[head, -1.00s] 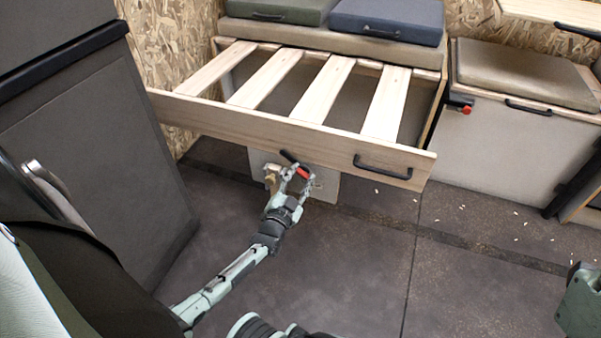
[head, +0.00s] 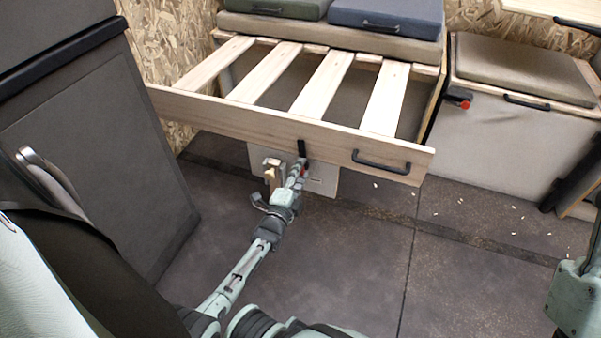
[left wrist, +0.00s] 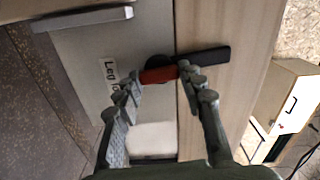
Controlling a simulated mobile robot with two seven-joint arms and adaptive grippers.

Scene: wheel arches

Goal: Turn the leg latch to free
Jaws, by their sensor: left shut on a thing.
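The leg latch (head: 301,148) is a black bar with a red grip part, low on the front board of the pull-out slatted bed. In the head view it points about straight up. In the left wrist view the latch (left wrist: 208,58) crosses from the pale leg panel (left wrist: 82,62) onto the wooden board. My left gripper (head: 299,170) is shut on the latch, with the red part (left wrist: 158,75) between its fingertips (left wrist: 162,76). A label on the panel starts with "Leg"; the rest is hidden by a finger. My right gripper is not in view.
The slatted bed frame (head: 240,119) stands pulled out, with a black handle (head: 381,163) right of the latch. A grey cabinet (head: 105,150) stands at left. A bench box (head: 500,140) stands at right. The dark floor in front is mostly clear, with small pale bits at right.

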